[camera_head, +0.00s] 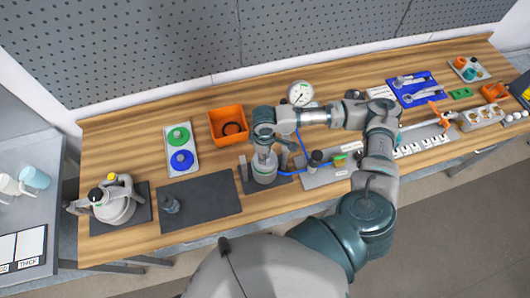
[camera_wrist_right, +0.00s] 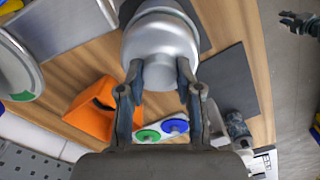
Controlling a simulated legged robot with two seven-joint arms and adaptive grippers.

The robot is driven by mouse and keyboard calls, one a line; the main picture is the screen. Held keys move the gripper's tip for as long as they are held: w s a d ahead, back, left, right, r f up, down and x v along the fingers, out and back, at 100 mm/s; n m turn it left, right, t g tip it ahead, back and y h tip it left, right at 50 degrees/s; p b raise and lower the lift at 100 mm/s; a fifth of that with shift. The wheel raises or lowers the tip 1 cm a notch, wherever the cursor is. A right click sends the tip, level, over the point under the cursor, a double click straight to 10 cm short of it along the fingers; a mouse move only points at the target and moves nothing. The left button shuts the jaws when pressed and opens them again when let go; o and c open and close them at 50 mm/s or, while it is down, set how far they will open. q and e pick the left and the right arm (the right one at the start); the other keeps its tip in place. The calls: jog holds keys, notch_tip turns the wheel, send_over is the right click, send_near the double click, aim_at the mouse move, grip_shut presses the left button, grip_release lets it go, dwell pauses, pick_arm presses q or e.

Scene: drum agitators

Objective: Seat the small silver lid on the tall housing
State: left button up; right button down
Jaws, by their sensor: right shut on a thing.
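My right gripper (camera_head: 264,150) reaches down onto a silver cylindrical body (camera_head: 265,172), which I take for the tall housing, standing on a dark pad. In the right wrist view, my right gripper's fingers (camera_wrist_right: 160,75) are shut around a narrow silver part, seemingly the small lid (camera_wrist_right: 159,74). It lies in line with the wider silver cylinder (camera_wrist_right: 160,38) beyond it. I cannot tell whether they touch or how fully the lid is seated. A dark gripper-like shape at the wrist view's upper right, likely my left gripper (camera_wrist_right: 300,23), is too small to read.
An orange bin (camera_head: 227,124) and a tray with green and blue discs (camera_head: 182,162) stand behind. A blue hose (camera_head: 300,150) and a gauge (camera_head: 300,93) are nearby.

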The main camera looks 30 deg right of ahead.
jog(key=shift+a, duration=0.1)
jog(key=c, duration=0.8)
grip_release()
jog(key=shift+s, duration=0.1)
jog(key=shift+o, duration=0.5)
jog(key=shift+a, duration=0.1)
notch_tip(320, 180, up, 12)
jog(key=shift+f, duration=0.1)
